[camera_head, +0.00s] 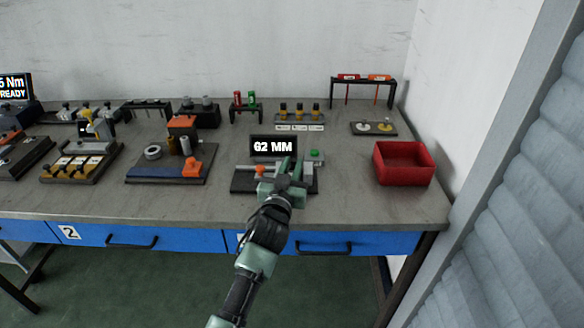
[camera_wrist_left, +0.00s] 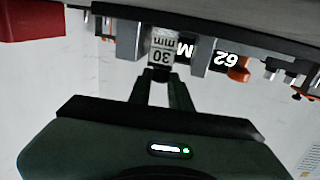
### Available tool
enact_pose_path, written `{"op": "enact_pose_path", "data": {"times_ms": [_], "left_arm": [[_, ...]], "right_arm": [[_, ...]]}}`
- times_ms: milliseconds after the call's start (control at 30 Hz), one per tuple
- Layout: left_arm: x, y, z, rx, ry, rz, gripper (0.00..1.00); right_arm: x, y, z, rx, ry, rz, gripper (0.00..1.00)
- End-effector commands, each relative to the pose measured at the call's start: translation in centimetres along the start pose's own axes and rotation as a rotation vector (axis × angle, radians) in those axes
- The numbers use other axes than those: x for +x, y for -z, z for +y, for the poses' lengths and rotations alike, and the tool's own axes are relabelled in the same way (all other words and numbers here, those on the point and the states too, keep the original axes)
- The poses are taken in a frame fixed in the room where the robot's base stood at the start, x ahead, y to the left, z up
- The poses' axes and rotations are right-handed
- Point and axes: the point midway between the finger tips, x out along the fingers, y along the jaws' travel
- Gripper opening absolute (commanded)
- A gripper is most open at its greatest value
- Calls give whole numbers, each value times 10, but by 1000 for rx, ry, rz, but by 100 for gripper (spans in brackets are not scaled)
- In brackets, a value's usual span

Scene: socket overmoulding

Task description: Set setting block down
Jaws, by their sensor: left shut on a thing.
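The setting block (camera_wrist_left: 161,52), a small pale block marked "30 mm", sits between the fingertips of my left gripper (camera_wrist_left: 158,78) in the left wrist view, which appears upside down. My left gripper (camera_head: 287,174) is shut on it, over the measuring station (camera_head: 242,184) with the display (camera_head: 273,147) reading "62 MM". In the head view the gripper hides the block. I cannot tell whether the block touches the station. In the left wrist view the block is close to grey upright parts of the station (camera_wrist_left: 202,50). My right gripper is not in view.
A red bin (camera_head: 404,165) stands right of the station. A fixture on a blue-topped base (camera_head: 155,171) stands to the left. A rack (camera_head: 362,79) and a small tray (camera_head: 373,128) are at the back right. Bare bench (camera_head: 345,170) lies between station and bin.

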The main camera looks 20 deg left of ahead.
Motion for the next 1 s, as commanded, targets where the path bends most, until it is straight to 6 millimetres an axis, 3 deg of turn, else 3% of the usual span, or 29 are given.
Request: {"op": "enact_pose_path", "data": {"times_ms": [333, 367, 433, 833, 1000], "left_arm": [[0, -2, 0, -1, 0, 4, 0], [0, -4, 0, -1, 0, 0, 22], [0, -3, 0, -1, 0, 0, 41], [-1, 2, 0, 1, 0, 0, 41], [-29, -1, 0, -1, -1, -2, 41]], "right_arm": [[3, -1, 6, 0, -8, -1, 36], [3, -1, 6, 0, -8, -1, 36], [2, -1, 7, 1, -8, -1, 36], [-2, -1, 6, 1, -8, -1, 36], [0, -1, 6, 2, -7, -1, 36]]}}
